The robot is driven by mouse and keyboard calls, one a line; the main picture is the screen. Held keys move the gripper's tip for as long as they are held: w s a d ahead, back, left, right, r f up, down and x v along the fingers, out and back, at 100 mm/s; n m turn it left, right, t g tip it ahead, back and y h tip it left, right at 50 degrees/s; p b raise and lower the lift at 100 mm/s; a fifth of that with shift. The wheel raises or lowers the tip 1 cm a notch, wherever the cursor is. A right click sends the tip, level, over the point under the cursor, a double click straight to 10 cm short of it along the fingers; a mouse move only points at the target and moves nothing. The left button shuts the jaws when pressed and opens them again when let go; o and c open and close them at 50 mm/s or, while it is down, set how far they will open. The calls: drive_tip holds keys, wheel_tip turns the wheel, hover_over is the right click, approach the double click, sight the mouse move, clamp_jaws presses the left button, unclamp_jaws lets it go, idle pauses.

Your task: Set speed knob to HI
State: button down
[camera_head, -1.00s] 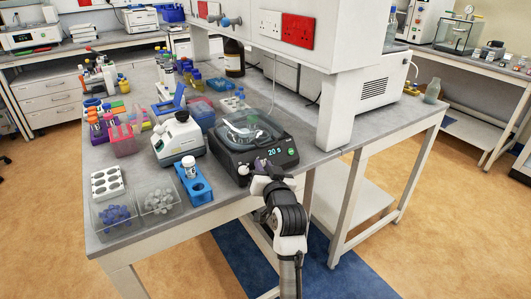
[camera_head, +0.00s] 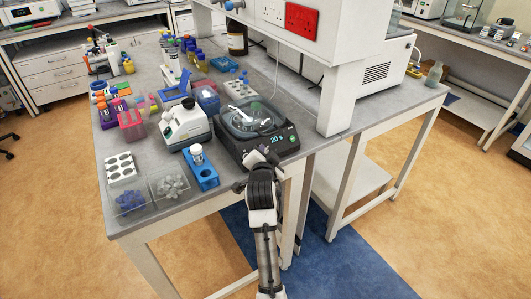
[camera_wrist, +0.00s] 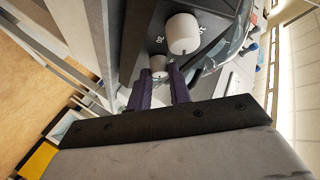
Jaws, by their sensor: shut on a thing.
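A dark grey benchtop device (camera_head: 228,152) with a clear domed lid and a lit display reading "20 s" stands at the bench's front edge. In the wrist view, its panel (camera_wrist: 143,22) carries a larger white knob (camera_wrist: 184,33) with small printed marks beside it and a smaller pale knob (camera_wrist: 158,66). My gripper (camera_head: 254,160) is at the device's front face. In the wrist view, its dark purple fingers (camera_wrist: 159,82) are shut on the smaller knob. Which knob is labelled speed, and its setting, I cannot read. My gripper largely hides the knobs in the head view.
A blue rack (camera_head: 206,177) with a white-capped tube stands left of the device, close to my arm. A white instrument (camera_head: 186,126) stands behind the rack. Clear bins (camera_head: 170,187) hold caps at the front left. A white cabinet leg (camera_head: 340,95) rises behind right.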

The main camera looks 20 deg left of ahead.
idle(0.4)
drive_tip(key=c, duration=1.3)
unclamp_jaws()
drive_tip(key=shift+s, duration=0.1)
drive_tip(key=b+v, duration=0.3)
drive_tip(key=v, duration=1)
drive_tip(key=shift+s+d+b, duration=0.15)
drive_tip(key=shift+s+b, duration=0.15)
drive_tip(key=shift+b, duration=0.1)
